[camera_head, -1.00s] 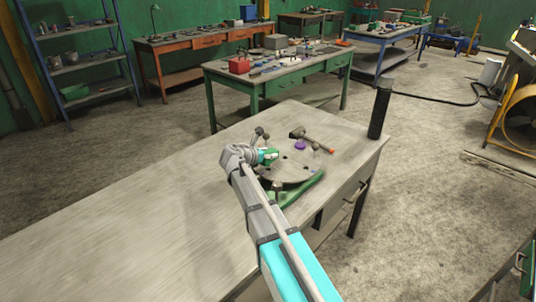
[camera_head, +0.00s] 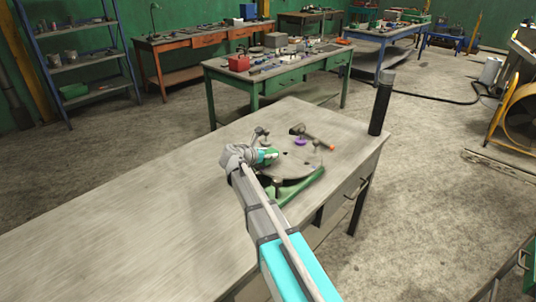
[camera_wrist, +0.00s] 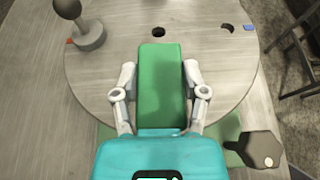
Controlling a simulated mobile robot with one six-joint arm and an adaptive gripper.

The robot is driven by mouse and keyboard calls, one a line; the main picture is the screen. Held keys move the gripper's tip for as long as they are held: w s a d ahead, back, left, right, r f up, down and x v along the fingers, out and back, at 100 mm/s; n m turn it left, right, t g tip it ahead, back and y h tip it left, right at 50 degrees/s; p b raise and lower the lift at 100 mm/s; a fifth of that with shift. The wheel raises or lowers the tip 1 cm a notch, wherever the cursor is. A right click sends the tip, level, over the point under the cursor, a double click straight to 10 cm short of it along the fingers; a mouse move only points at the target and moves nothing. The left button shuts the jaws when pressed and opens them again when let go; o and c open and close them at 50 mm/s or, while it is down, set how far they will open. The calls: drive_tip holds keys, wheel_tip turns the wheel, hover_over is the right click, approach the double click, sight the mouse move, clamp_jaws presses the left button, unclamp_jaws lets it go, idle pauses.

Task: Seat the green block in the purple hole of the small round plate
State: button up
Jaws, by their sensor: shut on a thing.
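The round grey plate (camera_head: 305,168) lies on the near workbench, with dark holes in it. A purple spot (camera_head: 300,142) shows at its far side in the head view; I cannot tell how deep it is. My gripper (camera_wrist: 160,82) is shut on the green block (camera_wrist: 160,95), one finger along each side. The block points away from the wrist, over the plate. A dark hole (camera_wrist: 158,31) shows just beyond its end in the wrist view. Whether the block touches the plate is unclear. In the head view my gripper (camera_head: 268,156) is over the plate's left part.
A dark knobbed post (camera_wrist: 90,35) stands at the plate's left in the wrist view, and a dark knob (camera_wrist: 262,149) at lower right. A tool with an orange end (camera_head: 318,138) lies behind the plate. A black cylinder (camera_head: 381,105) stands at the bench corner. The bench's left is clear.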

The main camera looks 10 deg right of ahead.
drive_tip(key=shift+f+b, duration=1.1)
drive_tip(key=shift+f, duration=0.05)
drive_tip(key=o, duration=0.9)
drive_tip(key=shift+r+p, duration=0.25)
drive_tip(key=shift+p, duration=0.05)
drive_tip(key=shift+r+p, duration=3.55)
drive_tip(key=shift+r, duration=0.05)
drive_tip(key=o, duration=0.4)
